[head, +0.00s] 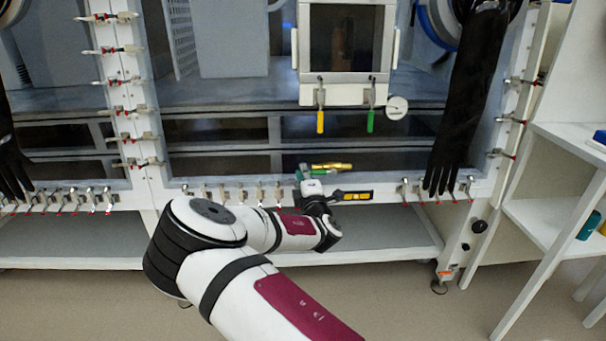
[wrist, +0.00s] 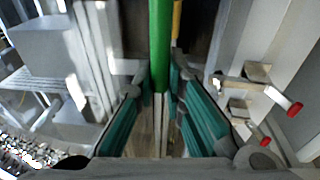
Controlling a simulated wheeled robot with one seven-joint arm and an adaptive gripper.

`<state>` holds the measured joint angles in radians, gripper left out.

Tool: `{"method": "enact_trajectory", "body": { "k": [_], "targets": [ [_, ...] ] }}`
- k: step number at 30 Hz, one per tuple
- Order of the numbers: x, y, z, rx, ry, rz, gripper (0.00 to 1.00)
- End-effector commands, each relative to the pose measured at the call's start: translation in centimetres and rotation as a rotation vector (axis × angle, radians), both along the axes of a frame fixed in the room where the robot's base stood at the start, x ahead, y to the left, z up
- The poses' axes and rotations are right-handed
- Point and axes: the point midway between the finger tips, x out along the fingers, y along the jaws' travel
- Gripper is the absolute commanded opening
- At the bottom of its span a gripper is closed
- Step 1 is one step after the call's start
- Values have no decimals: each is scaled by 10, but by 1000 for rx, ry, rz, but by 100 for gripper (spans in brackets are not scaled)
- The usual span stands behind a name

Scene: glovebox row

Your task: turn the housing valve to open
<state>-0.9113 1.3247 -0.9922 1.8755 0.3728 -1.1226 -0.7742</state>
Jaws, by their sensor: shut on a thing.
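The housing valve (head: 333,166) shows in the head view as a small brass-yellow body with a green lever, low on the front of the glovebox. In the wrist view its green lever (wrist: 160,45) runs straight up the middle, and a strip of yellow (wrist: 176,18) shows beside it. My gripper (head: 304,174) is at the left end of the valve in the head view. In the wrist view the teal pads of my gripper (wrist: 160,105) stand on both sides of the lever's near end, shut on it. My gripper partly hides the lever in the head view.
A yellow handle (head: 320,122) and another green handle (head: 370,121) hang under the antechamber door (head: 345,45). A black glove (head: 460,110) hangs to the right. Red-tipped clamps (wrist: 294,108) line the frame close to the gripper. A white shelf (head: 560,225) stands at far right.

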Motion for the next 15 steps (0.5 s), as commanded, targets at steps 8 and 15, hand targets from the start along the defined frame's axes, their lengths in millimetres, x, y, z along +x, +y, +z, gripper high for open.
{"method": "enact_trajectory", "body": {
  "k": [8, 15],
  "targets": [
    [0, 0, -2, -2, 4, 0, 32],
    [0, 0, -1, -1, 2, 0, 32]
  ]
}}
